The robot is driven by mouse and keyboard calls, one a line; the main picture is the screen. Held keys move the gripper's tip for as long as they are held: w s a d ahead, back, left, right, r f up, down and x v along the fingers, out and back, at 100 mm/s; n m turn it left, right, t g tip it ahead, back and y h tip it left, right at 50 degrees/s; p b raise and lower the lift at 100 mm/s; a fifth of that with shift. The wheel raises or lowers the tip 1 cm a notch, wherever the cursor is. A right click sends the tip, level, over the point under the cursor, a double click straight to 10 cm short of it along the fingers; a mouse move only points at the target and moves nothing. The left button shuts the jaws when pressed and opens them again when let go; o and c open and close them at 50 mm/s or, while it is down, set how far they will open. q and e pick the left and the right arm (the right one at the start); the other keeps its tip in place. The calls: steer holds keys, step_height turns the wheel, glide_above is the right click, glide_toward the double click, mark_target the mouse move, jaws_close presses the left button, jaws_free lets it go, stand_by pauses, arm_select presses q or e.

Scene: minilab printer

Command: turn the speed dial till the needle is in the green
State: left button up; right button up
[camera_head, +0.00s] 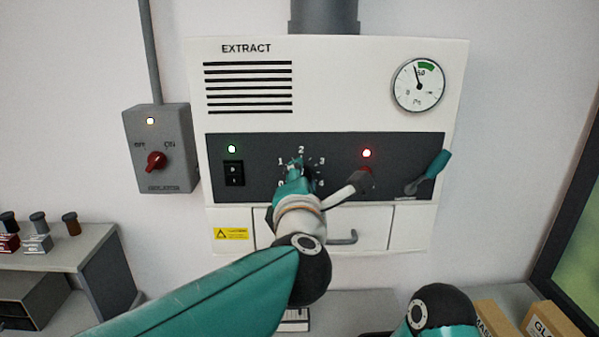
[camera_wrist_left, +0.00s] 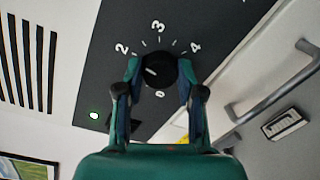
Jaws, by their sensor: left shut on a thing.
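The speed dial (camera_wrist_left: 160,70) is a round black knob with a white mark and printed numbers around it. In the wrist view its mark points left, just below the 2. My left gripper (camera_wrist_left: 157,75) is shut on the dial, one finger on each side. In the head view my left gripper (camera_head: 294,176) covers most of the dial. The round white gauge (camera_head: 419,85) is at the panel's upper right. Its needle points up and slightly left, close to the left end of the green band (camera_head: 427,66). My right gripper is out of view.
On the dark strip are a black rocker switch (camera_head: 234,173) with a green light, a red light (camera_head: 367,153), and a teal-handled lever (camera_head: 430,172). A grey isolator box (camera_head: 160,148) with a red knob is left. A drawer handle (camera_head: 343,238) sits below the strip.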

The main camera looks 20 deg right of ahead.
arm_select(q)
steer(key=shift+d+f+m, duration=0.1)
steer(key=shift+m, duration=0.2)
steer(key=o, duration=1.1)
steer(key=shift+o, duration=0.2)
steer(key=shift+s, duration=0.15)
steer(key=v, duration=1.1)
steer(key=shift+s, duration=0.35)
